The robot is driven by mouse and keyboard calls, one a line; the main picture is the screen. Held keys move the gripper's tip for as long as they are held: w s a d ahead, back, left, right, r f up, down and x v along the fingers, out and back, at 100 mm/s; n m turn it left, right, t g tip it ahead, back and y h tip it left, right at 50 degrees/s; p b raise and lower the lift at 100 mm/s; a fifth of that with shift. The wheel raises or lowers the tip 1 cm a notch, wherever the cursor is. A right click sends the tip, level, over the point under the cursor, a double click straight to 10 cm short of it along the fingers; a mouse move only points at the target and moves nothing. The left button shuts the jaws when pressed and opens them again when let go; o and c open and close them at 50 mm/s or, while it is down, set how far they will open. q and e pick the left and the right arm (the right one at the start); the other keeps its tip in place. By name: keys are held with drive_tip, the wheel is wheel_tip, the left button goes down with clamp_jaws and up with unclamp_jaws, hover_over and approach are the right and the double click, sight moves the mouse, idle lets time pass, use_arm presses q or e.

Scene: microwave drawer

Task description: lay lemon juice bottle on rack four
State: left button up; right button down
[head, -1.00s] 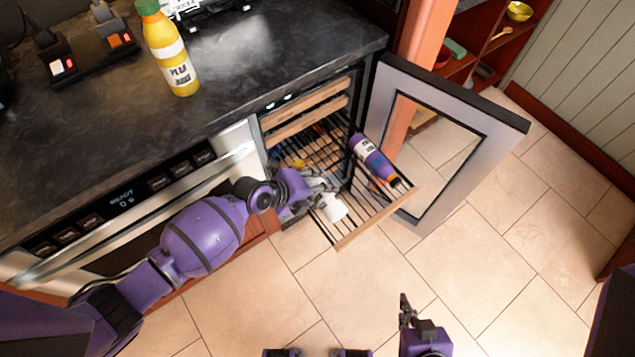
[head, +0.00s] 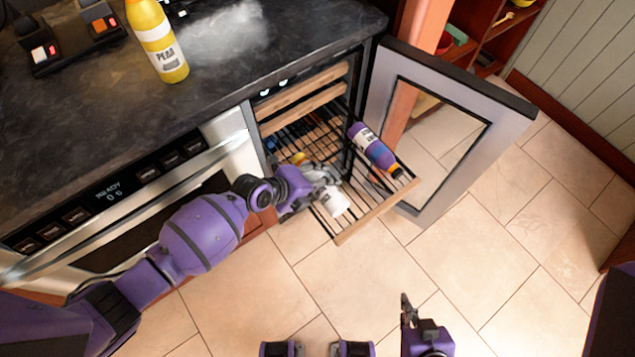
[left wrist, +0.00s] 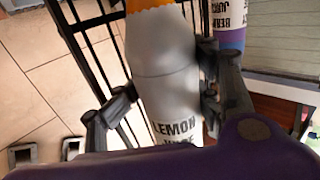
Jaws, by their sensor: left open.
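The lemon juice bottle (head: 336,203) is white, with its "LEMON" label readable in the left wrist view (left wrist: 165,85) and an orange part at the top. It lies on a pulled-out wire rack with a wooden front (head: 375,212). My left gripper (head: 322,178) is at the bottle, its fingers on either side of it in the left wrist view. The fingers are open; the right-hand one is very close to the bottle, and I cannot tell whether it touches. My right gripper (head: 407,306) is low over the floor, away from the rack, with nothing visible in it.
A purple-and-white bottle (head: 374,148) lies on the same rack to the right. The glass door (head: 450,125) stands open to the right. Shut wooden rack fronts (head: 300,95) are above. A yellow bottle (head: 158,42) stands on the dark counter. The floor in front is clear.

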use_arm(q)
drive_tip(key=shift+s+a+f, duration=0.35)
drive_tip(key=shift+a+f, duration=0.25)
drive_tip(key=shift+a, duration=0.05)
drive_tip(key=shift+s+a+r, duration=0.15)
drive_tip(key=shift+a+r, duration=0.15)
drive_tip(key=shift+r, duration=0.05)
drive_tip(key=d+r+v, duration=0.1)
drive_tip(key=v, duration=1)
drive_tip(key=shift+w, duration=0.3)
drive_tip(key=shift+r, duration=0.1)
